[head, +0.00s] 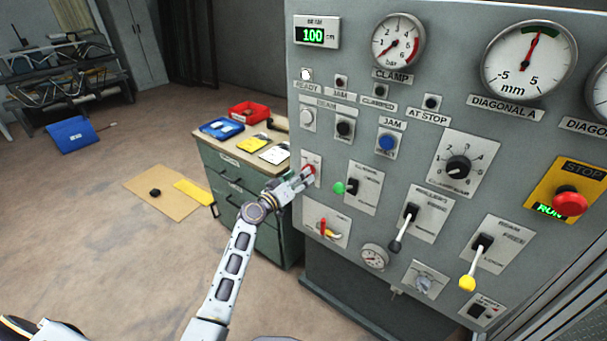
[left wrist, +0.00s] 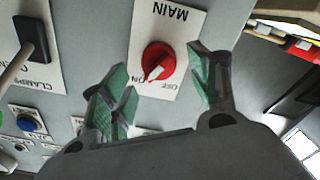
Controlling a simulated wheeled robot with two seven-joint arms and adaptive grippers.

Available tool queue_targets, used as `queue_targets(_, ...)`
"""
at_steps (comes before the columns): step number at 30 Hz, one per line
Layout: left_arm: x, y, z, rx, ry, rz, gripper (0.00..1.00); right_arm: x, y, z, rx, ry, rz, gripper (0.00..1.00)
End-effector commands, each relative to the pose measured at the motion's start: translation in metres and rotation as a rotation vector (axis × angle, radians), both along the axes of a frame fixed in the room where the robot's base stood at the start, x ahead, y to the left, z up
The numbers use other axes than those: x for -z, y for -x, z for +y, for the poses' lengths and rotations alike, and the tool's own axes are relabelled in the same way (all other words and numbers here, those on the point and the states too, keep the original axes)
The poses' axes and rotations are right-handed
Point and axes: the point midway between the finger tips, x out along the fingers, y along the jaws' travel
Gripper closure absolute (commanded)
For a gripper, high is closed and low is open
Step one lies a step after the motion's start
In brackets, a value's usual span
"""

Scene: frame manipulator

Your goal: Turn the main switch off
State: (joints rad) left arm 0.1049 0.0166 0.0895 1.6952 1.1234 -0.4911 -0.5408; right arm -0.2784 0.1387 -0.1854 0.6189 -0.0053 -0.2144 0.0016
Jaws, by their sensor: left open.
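The main switch (left wrist: 158,58) is a round red knob with a white pointer on a white plate marked MAIN, upside down in the left wrist view. Its pointer is toward the ON mark at lower left; the OFF mark is at lower right. In the head view the switch (head: 311,170) is a red spot on the panel's left edge, partly hidden by my gripper. My left gripper (head: 304,178) is open at the switch. In the left wrist view its fingers (left wrist: 160,72) stand on either side of the knob; contact is not clear.
The grey panel (head: 455,120) carries gauges, buttons and levers. A green-knobbed lever (head: 340,188) sits close right of the gripper, and a red-handled switch (head: 323,228) is below. A green cabinet (head: 228,175) with trays stands behind my arm.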

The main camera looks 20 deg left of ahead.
Motion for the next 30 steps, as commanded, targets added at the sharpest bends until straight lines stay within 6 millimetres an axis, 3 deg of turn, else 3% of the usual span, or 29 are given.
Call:
queue_targets(9, -0.001, -0.021, -0.007, -0.001, 0.000, -0.001, 0.39, -0.002, 0.002, 0.003, 0.001, -0.004, 0.003, 1.00)
queue_targets(23, 0.000, -0.025, -0.009, 0.000, 0.000, 0.000, 0.39, -0.002, 0.002, 0.005, 0.000, -0.006, 0.002, 1.00)
queue_targets(30, 0.000, -0.025, -0.009, 0.000, 0.000, 0.000, 0.70, -0.002, 0.002, 0.005, 0.000, -0.006, 0.002, 1.00)
